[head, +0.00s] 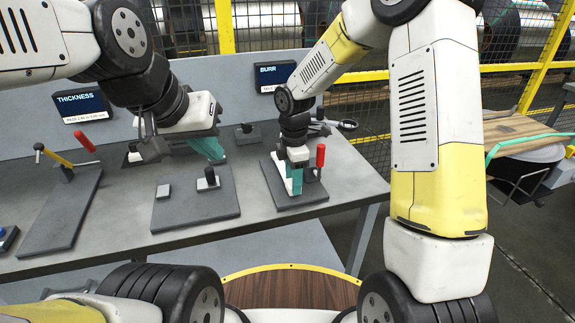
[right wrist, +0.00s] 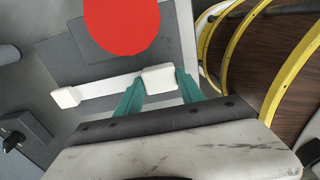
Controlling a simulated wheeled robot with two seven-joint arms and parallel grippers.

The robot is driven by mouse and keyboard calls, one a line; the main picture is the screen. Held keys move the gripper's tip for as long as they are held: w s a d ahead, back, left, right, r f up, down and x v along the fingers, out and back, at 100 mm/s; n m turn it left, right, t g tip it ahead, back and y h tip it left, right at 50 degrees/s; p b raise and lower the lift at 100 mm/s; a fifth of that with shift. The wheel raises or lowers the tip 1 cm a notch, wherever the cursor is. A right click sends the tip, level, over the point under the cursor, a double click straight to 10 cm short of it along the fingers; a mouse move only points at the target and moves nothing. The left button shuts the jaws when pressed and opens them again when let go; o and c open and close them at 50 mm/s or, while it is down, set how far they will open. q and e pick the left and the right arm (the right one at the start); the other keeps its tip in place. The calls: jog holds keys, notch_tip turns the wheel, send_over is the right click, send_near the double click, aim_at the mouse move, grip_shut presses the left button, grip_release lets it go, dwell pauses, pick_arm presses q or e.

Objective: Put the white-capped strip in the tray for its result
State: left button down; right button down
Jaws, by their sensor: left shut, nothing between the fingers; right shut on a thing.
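The white-capped strip (right wrist: 110,87) shows in the right wrist view as a pale bar with a white block at each end. My right gripper (right wrist: 158,90) is shut on its right-hand cap. In the head view my right gripper (head: 294,186) is low over a dark plate beside a red-handled clamp (head: 320,157); the strip is hard to make out there. I cannot tell whether the strip touches the plate. My left gripper (head: 215,153) is shut and empty above the bench, behind the middle plate. I cannot pick out a result tray for certain.
The grey bench (head: 130,225) carries a middle plate (head: 200,212) with small blocks and a left plate (head: 62,215) with a yellow-and-red lever clamp. THICKNESS (head: 82,104) and BURR (head: 276,75) screens stand behind. The red clamp knob (right wrist: 121,22) is close beside the strip.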

jog(key=shift+r, duration=2.5)
